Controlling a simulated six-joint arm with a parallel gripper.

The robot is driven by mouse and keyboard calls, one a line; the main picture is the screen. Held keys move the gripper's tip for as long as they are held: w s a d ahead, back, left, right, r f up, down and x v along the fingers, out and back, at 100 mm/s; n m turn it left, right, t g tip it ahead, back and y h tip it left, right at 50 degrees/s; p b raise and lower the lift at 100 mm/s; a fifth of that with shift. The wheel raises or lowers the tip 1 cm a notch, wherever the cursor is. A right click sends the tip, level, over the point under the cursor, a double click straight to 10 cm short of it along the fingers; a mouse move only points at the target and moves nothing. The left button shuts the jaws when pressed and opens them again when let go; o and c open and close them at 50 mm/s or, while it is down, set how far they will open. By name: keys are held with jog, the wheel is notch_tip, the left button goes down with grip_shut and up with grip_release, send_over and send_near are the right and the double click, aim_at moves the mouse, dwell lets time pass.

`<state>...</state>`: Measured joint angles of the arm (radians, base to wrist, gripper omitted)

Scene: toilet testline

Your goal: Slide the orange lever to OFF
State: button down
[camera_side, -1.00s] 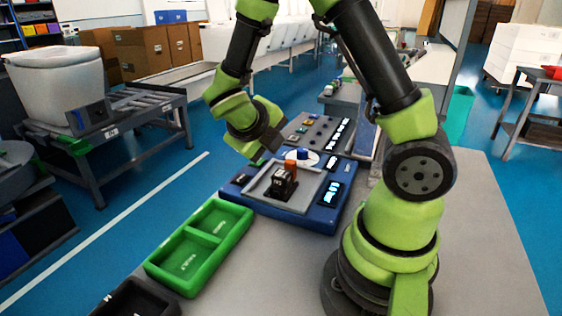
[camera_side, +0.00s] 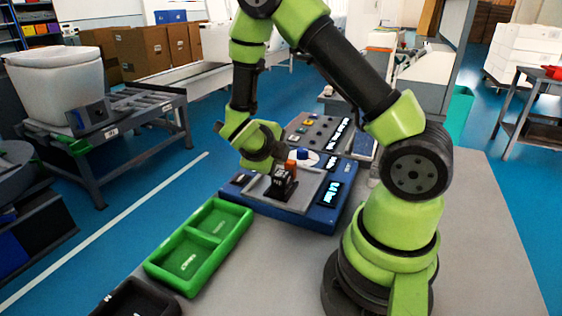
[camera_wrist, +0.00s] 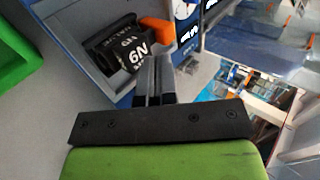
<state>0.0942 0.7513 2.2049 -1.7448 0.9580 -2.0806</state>
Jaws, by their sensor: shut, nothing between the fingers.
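The orange lever (camera_side: 291,167) stands on a black switch block (camera_side: 284,185) in a grey tray on the blue panel. In the wrist view the orange lever (camera_wrist: 156,31) sticks out to the right of the black block (camera_wrist: 118,44), whose white lettering is turned and hard to read. My gripper (camera_side: 280,162) is over the block, close to the lever. In the wrist view the fingers of my gripper (camera_wrist: 153,60) are together and empty, with their tips just below the lever. I cannot tell whether they touch it.
The blue panel (camera_side: 322,218) carries lit displays and a blue knob (camera_side: 303,153) beside the lever. A second panel with several buttons (camera_side: 312,127) lies behind it. A green two-part tray (camera_side: 200,245) stands at the front left.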

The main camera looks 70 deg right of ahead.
aim_at(285, 165)
jog(key=x, duration=0.5)
jog(key=shift+d, duration=1.6)
jog(key=shift+r, duration=0.1)
jog(key=v, duration=1)
